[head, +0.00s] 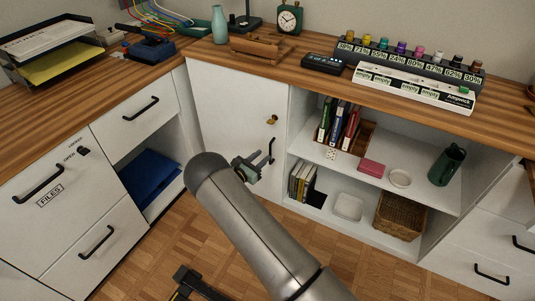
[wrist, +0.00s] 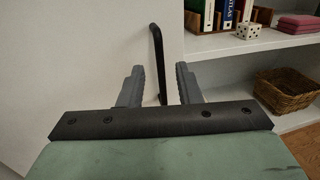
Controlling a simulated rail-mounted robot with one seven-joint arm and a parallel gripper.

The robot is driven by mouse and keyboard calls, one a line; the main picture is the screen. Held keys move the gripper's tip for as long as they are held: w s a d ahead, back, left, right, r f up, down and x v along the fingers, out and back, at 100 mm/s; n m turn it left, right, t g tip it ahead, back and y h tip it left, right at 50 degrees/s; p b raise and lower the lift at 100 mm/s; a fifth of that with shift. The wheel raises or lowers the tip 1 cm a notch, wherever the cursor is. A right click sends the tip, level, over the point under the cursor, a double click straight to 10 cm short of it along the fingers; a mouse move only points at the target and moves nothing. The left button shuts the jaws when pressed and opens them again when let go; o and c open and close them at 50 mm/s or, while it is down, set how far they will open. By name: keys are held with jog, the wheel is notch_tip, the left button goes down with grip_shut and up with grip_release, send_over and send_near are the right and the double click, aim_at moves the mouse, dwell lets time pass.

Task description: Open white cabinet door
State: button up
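The white cabinet door (head: 228,103) is in the middle of the head view, below the wooden desktop, and looks closed. Its black vertical bar handle (head: 271,150) is near the door's right edge, below a brass key or knob (head: 271,119). My gripper (head: 258,164) is in front of the door at handle height. In the wrist view, the handle (wrist: 157,55) rises between the two grey fingers of my gripper (wrist: 159,82). The fingers are spread, with gaps visible beside the bar. The lower end of the handle is hidden behind the gripper body.
A drawer unit (head: 137,114) with black handles stands left. Wooden floor (head: 150,260) lies in front.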

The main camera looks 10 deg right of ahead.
jog(key=shift+x, duration=2.15)
grip_shut()
jog(key=shift+s, duration=0.1)
